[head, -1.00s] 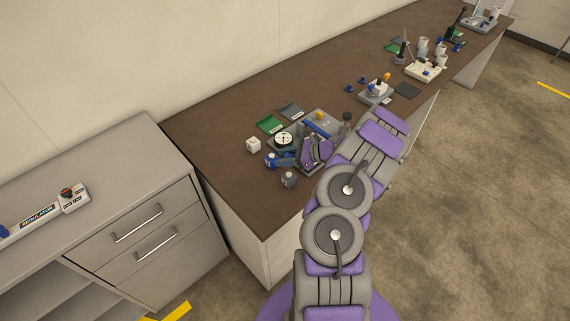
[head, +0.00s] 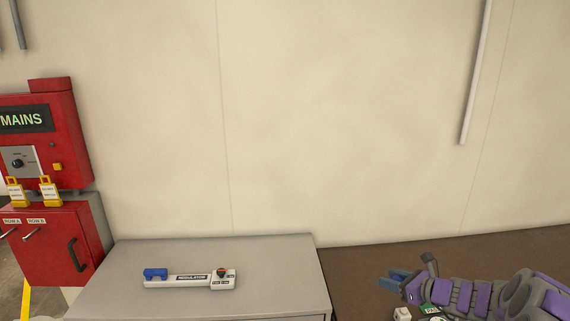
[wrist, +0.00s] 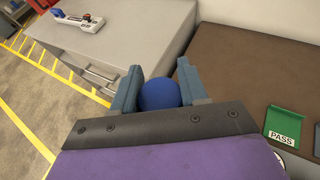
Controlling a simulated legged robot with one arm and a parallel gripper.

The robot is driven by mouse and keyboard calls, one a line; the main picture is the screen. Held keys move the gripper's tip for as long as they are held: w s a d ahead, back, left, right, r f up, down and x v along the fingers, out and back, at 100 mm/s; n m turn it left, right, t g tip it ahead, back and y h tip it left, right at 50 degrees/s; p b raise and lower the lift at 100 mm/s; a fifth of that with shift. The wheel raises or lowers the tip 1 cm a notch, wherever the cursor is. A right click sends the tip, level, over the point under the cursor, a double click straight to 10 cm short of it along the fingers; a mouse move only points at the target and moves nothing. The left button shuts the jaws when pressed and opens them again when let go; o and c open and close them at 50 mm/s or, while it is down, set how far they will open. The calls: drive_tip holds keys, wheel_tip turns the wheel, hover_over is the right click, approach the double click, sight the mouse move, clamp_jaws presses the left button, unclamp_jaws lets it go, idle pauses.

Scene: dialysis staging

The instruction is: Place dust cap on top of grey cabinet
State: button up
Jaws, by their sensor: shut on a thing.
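My gripper (wrist: 160,92) is shut on a round blue dust cap (wrist: 160,95), which sits between the two blue-grey fingers in the wrist view. In the head view my gripper (head: 393,281) is at the lower right, over the brown bench; the cap cannot be made out there. The grey cabinet (head: 285,265) stands left of my gripper, with a flat light-grey top. It also shows in the wrist view (wrist: 135,40), ahead and to the left of the fingers.
A white regulator unit (head: 190,281) with a blue end and a red-orange knob lies on the cabinet top. The cabinet top around it is clear. A red mains box (head: 45,150) stands left of the cabinet. A green PASS tray (wrist: 288,127) lies on the brown bench (wrist: 245,70).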

drive_tip(key=w+a+r+m+h, duration=0.1)
drive_tip(key=w+a+r, duration=0.1)
drive_tip(key=a+r, duration=0.7)
drive_tip(key=s+a+r+m+t+h, duration=0.2)
drive_tip(key=s+a, duration=0.3)
drive_tip(key=a, duration=0.3)
drive_tip(key=shift+a+r+m+h, duration=0.3)
drive_tip(key=shift+r+m+h, duration=0.1)
drive_tip(key=shift+r, duration=0.05)
